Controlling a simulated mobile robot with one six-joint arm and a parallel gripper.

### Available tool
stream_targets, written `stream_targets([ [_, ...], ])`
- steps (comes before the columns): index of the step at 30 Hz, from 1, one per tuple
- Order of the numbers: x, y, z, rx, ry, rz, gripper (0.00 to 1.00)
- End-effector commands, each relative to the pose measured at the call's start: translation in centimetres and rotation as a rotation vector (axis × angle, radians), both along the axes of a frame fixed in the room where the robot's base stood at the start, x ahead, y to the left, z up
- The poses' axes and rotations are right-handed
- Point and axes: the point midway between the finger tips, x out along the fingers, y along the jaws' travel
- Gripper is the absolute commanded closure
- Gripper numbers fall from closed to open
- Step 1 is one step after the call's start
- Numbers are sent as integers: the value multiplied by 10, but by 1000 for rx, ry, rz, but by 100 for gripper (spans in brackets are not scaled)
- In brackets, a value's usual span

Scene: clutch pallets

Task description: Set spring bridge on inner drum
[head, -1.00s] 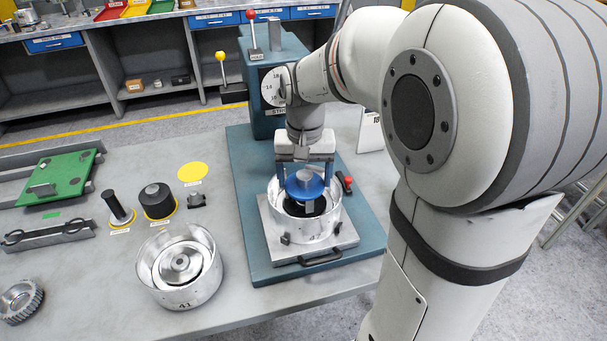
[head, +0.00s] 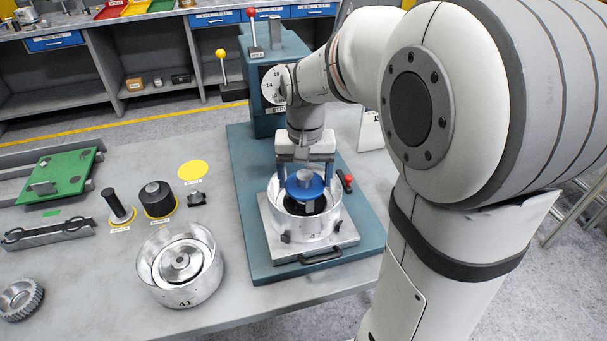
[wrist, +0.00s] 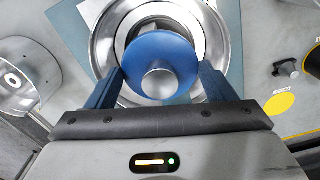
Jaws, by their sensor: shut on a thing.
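A blue disc with a grey round knob (head: 305,188), which I take to be the spring bridge, is between the fingers of my gripper (head: 305,172). My gripper points down and is shut on it. In the wrist view the blue disc (wrist: 160,60) lies between the two blue fingers. Beneath it is a silver drum (head: 333,222) on the square plate of the blue press. A dark part shows inside the drum, under the disc. The disc hides most of the drum's inside, and I cannot tell whether the two touch.
A second silver drum (head: 207,287) with a part inside stands on the grey table at left. A black cylinder (head: 158,202), a black-handled tool (head: 119,208) and a small black part (head: 196,199) stand behind it. The blue press column (head: 270,75) rises behind my gripper.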

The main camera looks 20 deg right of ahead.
Motion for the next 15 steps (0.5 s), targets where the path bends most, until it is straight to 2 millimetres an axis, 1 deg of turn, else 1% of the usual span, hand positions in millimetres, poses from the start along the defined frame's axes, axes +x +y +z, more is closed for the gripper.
stream_targets([
  [3, 0, 0, 0, 0, -1, 0, 58],
  [4, 0, 0, 1, 0, -1, 0, 23],
  [12, 0, 0, 0, 0, -1, -1, 1],
  [15, 0, 0, 0, 0, 0, -1, 0],
])
